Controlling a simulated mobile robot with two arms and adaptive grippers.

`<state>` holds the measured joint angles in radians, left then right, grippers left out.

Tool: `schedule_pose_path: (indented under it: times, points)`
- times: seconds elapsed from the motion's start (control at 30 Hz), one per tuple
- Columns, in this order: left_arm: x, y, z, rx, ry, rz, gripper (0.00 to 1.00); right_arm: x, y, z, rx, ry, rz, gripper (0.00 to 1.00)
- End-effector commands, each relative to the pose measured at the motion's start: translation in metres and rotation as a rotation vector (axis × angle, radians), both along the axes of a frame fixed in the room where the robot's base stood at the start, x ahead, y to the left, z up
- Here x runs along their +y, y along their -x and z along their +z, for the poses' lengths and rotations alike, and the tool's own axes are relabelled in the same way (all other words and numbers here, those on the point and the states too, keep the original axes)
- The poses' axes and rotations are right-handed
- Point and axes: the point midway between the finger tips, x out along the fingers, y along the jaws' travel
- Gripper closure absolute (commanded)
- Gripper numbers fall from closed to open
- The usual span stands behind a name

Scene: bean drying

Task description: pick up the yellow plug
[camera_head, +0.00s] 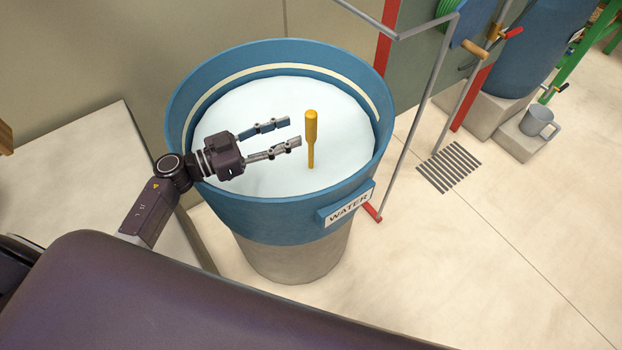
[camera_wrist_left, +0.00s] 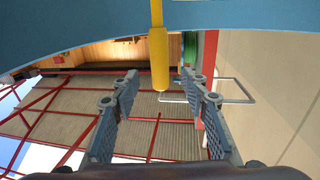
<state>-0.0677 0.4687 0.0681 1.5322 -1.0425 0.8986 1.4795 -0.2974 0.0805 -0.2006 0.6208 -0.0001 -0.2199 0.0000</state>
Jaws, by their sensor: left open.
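The yellow plug (camera_head: 311,137) stands upright in the pale water of the blue tub (camera_head: 285,216), its thick handle on top and its thin stem going down into the water. My left gripper (camera_head: 294,133) reaches over the tub from the left, open, with its fingertips just left of the plug. In the left wrist view the plug (camera_wrist_left: 159,58) shows beyond and between the two open fingers (camera_wrist_left: 158,85), apart from both. The plug's lower end is hidden in the head view. My right gripper is not in view.
The tub's raised rim (camera_head: 178,90) surrounds the gripper and plug. A grey metal frame (camera_head: 412,130) with red parts stands close on the right. A grey mug (camera_head: 538,122) sits on a block farther right, beside a floor grate (camera_head: 449,167).

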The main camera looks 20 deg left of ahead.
Motion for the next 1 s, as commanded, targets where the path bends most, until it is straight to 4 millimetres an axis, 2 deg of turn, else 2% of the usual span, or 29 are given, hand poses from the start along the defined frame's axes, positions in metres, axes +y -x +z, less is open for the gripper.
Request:
schedule_pose_path:
  times: [0.1, 0.43, 0.77, 1.0]
  points:
    - [-0.011, -0.01, 0.003, -0.001, 0.003, 0.0, 0.59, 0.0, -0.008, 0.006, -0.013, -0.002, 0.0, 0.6]
    - [-0.044, -0.041, 0.003, -0.002, 0.004, 0.001, 0.59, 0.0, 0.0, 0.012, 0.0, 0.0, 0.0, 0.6]
    - [-0.049, -0.046, 0.001, 0.0, 0.0, 0.001, 0.59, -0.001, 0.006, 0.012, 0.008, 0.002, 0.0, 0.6]
    - [-0.049, -0.046, 0.001, -0.001, 0.001, 0.0, 0.85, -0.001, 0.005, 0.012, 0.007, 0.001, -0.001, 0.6]
